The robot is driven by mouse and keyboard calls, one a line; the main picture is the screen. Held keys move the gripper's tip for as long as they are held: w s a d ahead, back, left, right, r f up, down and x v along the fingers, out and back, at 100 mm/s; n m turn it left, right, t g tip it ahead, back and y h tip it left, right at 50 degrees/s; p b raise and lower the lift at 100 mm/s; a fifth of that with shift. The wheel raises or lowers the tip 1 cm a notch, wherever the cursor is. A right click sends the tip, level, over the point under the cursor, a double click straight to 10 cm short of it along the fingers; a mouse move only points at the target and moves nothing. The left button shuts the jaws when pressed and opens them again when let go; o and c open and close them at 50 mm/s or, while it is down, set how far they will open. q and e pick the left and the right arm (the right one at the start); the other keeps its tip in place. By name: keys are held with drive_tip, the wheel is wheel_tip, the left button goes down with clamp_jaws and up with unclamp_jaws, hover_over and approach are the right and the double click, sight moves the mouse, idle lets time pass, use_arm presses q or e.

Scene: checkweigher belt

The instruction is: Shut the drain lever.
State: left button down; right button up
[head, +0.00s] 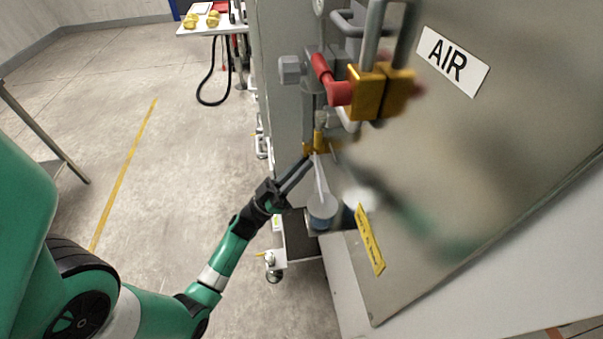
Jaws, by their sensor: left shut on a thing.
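The drain lever (309,149) is a small yellow part at the foot of the grey air fitting on the steel panel. A narrow yellow stem (318,137) rises beside it. My left gripper (307,160) reaches up from below left and is shut on the lever, its dark fingertips hiding part of it. The lever's exact angle is too small to tell. A pale thin strip (320,178) runs down from the fitting to a clear cup (322,211) holding something bluish. My right gripper is not in view.
Above are a red handle (331,80) and a yellow block (367,91). The glossy panel carries an AIR sign (452,61) and a yellow label (370,240), and mirrors things. A wheeled frame (296,240) stands below. The floor at left is open.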

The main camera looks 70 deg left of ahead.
use_arm(q)
drive_tip(key=shift+a+m+h, duration=0.15)
drive_tip(key=shift+m+h, duration=0.65)
drive_tip(key=shift+h, duration=0.1)
drive_tip(key=c, duration=0.8)
unclamp_jaws()
drive_tip(key=shift+c, duration=0.2)
drive_tip(key=v, duration=1.1)
drive_tip(key=shift+f, duration=0.35)
drive_tip(key=shift+s, duration=0.1)
